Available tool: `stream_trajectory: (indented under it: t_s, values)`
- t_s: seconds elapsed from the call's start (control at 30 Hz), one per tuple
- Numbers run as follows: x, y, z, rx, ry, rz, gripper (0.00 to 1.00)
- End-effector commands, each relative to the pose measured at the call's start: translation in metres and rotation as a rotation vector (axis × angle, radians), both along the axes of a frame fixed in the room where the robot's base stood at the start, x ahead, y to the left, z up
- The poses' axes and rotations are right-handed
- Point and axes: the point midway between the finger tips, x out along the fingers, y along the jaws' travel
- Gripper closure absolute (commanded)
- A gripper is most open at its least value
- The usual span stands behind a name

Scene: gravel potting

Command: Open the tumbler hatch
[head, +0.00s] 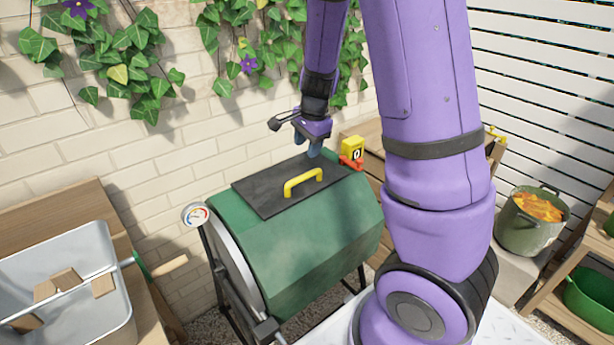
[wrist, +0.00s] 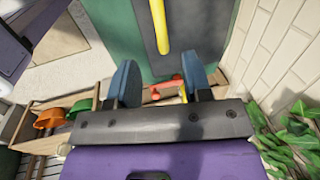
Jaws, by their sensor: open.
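The tumbler (head: 310,240) is a green faceted drum on a dark frame. Its hatch (head: 262,190) is a dark panel lying flat on top, with a yellow bar handle (head: 303,182). My gripper (head: 308,142) is open and empty above the hatch's back right edge, beyond the handle. In the wrist view my open fingers (wrist: 158,65) show with the yellow handle (wrist: 159,25) ahead of them and the dark hatch (wrist: 190,28) beneath it. The fingers appear apart from the handle.
A yellow box (head: 352,149) with a red part (head: 351,163) sits by the tumbler's right end. A round gauge (head: 197,215) is at its left. A grey bin (head: 75,285) stands on the left bench. An ivy-hung brick wall (head: 180,130) is behind. A green pot (head: 531,222) stands right.

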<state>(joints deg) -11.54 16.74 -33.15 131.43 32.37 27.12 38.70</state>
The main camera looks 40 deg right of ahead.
Motion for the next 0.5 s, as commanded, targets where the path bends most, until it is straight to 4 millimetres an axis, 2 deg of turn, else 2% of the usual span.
stream_trajectory:
  t_s: [0.27, 0.5]
  values:
    - [0.004, -0.006, -0.018, -0.007, 0.008, -0.037, 0.55]
    - [0.011, -0.006, -0.055, -0.007, 0.011, -0.036, 0.55]
